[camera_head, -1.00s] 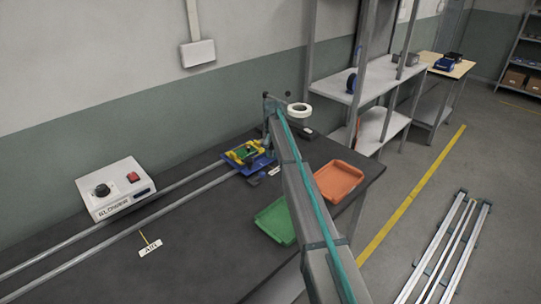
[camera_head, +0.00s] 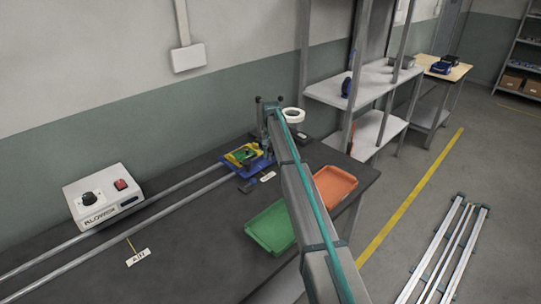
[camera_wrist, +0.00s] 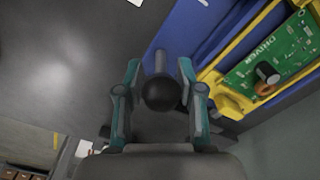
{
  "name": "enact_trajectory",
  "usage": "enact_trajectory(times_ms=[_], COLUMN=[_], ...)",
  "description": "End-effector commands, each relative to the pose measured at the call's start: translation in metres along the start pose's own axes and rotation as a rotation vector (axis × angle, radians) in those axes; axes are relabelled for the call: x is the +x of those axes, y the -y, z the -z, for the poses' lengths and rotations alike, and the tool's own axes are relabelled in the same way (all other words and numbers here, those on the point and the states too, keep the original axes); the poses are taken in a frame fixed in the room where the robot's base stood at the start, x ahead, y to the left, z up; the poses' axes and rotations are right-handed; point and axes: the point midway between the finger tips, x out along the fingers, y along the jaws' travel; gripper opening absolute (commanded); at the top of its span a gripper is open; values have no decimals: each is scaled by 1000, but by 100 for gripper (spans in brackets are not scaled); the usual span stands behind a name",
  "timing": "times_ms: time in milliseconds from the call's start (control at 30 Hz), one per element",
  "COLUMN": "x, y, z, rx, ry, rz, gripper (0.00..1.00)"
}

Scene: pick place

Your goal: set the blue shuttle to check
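The blue shuttle (camera_head: 262,163) sits at the right end of two metal rails, carrying a yellow fixture (camera_head: 231,158) and a green board (camera_head: 243,156). In the wrist view the blue shuttle (camera_wrist: 188,30) fills the upper right, with the yellow fixture (camera_wrist: 228,100) and green board (camera_wrist: 275,58). A black ball knob (camera_wrist: 161,93) on a short grey post (camera_wrist: 160,62) stands beside it. My gripper (camera_wrist: 159,72) is open, with one finger on each side of the knob; contact is not clear. In the head view, my arm partly hides that area.
A white control box (camera_head: 103,197) stands left behind the rails (camera_head: 110,235). A green tray (camera_head: 270,228) and an orange tray (camera_head: 335,187) lie near my arm. A white ring (camera_head: 293,115) is behind my gripper. White labels (camera_head: 138,257) lie on the dark table (camera_head: 190,270).

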Motion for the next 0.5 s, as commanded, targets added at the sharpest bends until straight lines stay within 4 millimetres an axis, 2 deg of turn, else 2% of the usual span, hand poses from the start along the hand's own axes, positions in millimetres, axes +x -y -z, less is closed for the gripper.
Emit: enact_trajectory(times_ms=[267, 367, 500], x=[1, -7, -27], y=[-1, -1, -1], z=[-3, -3, -2], rx=[0, 0, 0], ry=[5, 5, 4], rz=[-2, -2, -2], gripper=[37, 37, 37])
